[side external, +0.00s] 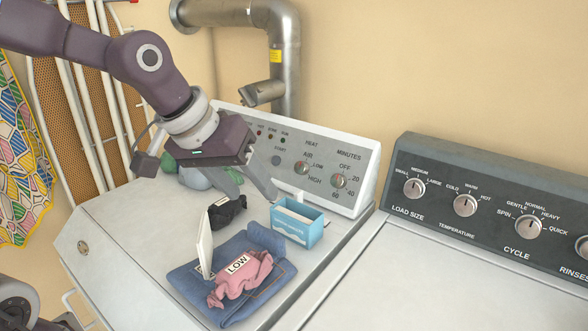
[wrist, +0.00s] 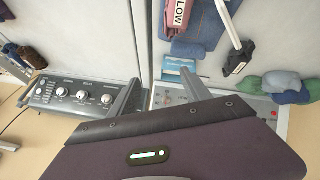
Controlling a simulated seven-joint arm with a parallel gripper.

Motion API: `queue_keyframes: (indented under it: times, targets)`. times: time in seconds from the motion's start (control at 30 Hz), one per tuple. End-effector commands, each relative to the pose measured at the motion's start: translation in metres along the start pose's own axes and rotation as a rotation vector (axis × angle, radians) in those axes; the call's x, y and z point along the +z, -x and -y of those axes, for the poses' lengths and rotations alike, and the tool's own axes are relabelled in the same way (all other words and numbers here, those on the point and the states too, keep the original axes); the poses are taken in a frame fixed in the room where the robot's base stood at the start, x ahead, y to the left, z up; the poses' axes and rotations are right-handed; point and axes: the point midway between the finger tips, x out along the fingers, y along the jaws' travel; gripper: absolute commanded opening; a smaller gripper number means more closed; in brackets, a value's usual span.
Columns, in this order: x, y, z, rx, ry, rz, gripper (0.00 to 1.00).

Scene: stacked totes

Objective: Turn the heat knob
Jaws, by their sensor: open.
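The heat knob (side external: 302,168) is a small round dial on the light grey dryer panel (side external: 362,160), with AIR, LOW and HIGH printed around it. Its pointer is too small to read surely. The similar minutes knob (side external: 339,181) is to its right. My gripper (side external: 262,188) is open and empty, in front of the panel and left of the heat knob, apart from it. In the wrist view my gripper (wrist: 160,78) spans part of the panel; the heat knob is not clearly visible there. A pink bundle (side external: 240,280) labelled LOW lies on a folded blue towel (side external: 185,284).
A light blue box (side external: 309,232) stands on the dryer top below the panel. The washer panel (side external: 480,200) stands at right; the washer top is clear.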

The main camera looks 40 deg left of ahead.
Motion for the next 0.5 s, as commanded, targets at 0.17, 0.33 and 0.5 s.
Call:
queue_keyframes:
  times: [0.17,0.33,0.5]
  targets:
    - [-0.084,-0.079,-0.031,0.309,0.487,0.027,0.56]
    - [-0.198,-0.086,0.001,0.649,1.109,-0.022,0.56]
    - [-0.27,-0.091,0.098,0.899,1.635,-0.082,0.56]
